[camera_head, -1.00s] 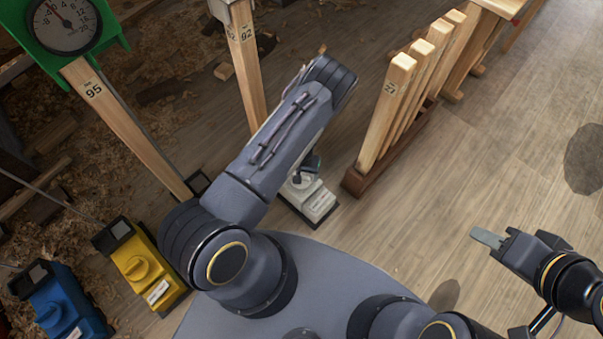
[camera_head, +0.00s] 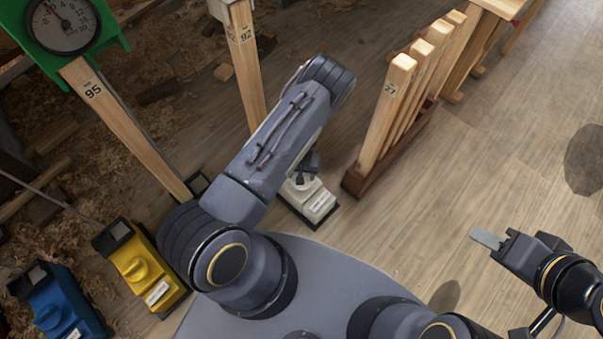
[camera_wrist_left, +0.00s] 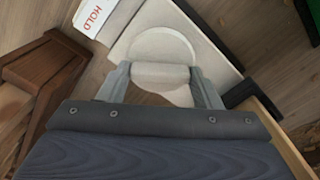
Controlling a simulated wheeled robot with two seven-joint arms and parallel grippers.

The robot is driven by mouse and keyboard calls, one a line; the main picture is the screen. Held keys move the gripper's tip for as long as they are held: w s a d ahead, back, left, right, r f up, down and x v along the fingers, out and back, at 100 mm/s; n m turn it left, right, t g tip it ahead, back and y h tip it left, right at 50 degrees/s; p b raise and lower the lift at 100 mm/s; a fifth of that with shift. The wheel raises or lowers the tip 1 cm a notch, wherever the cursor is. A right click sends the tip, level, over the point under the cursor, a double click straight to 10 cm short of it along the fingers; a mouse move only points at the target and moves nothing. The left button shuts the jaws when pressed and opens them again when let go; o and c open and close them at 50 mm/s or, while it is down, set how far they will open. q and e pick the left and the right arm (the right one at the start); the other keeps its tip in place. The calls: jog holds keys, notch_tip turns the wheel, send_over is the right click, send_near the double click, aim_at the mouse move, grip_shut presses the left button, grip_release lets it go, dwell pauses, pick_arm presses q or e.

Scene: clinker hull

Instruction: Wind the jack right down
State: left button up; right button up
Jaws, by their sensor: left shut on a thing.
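The white jack (camera_head: 318,203) stands on the floor, partly hidden behind my left arm in the head view. In the left wrist view its pale round knob (camera_wrist_left: 158,47) has a raised grip bar, and a label reading HOLD (camera_wrist_left: 94,17) lies beside it. My left gripper (camera_wrist_left: 163,84) has one finger on each side of that bar and is shut on it. In the head view only a dark bit of this gripper shows above the jack. My right gripper (camera_head: 487,239) is held out over bare floor at the right, empty. Only one finger shows clearly.
A yellow jack (camera_head: 146,268) and a blue jack (camera_head: 62,308) stand at the lower left. Posts marked 95 (camera_head: 110,110) and 92 (camera_head: 250,80) rise behind, with a green-framed dial (camera_head: 62,25). A rack of wooden slats (camera_head: 388,115) stands close right of the white jack. Floor at right is clear.

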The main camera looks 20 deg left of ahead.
pick_arm(q)
jog(key=n+b, duration=0.1)
jog(key=n, duration=0.4)
jog(key=shift+n, duration=2.3)
jog(key=o, duration=1)
notch_tip(320, 180, up, 7)
jog(key=p, duration=0.2)
jog(key=shift+p, duration=0.35)
jog(key=shift+r, duration=0.4)
